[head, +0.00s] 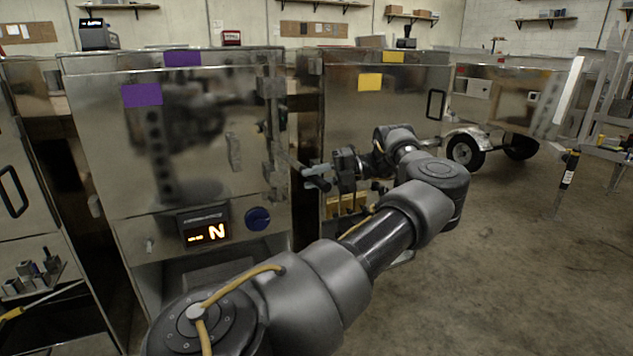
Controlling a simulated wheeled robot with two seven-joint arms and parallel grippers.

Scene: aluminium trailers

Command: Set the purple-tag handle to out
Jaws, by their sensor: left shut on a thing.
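The purple tag (142,95) is on the front of a shiny metal cabinet (95,150), with a second purple patch on its top edge. A lever-like handle (291,160) sticks out from latch hardware at the right edge of this cabinet's front, angled toward me and to the right. My left gripper (318,178) reaches in from the right and is shut on the handle's outer end. The fingers are small and dark here, so the exact grip is hard to see. My right gripper is not in view.
A yellow-tag cabinet (345,105) stands close on the right, behind my left wrist. A wheeled trailer (490,130) stands further right. The floor at lower right is clear.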

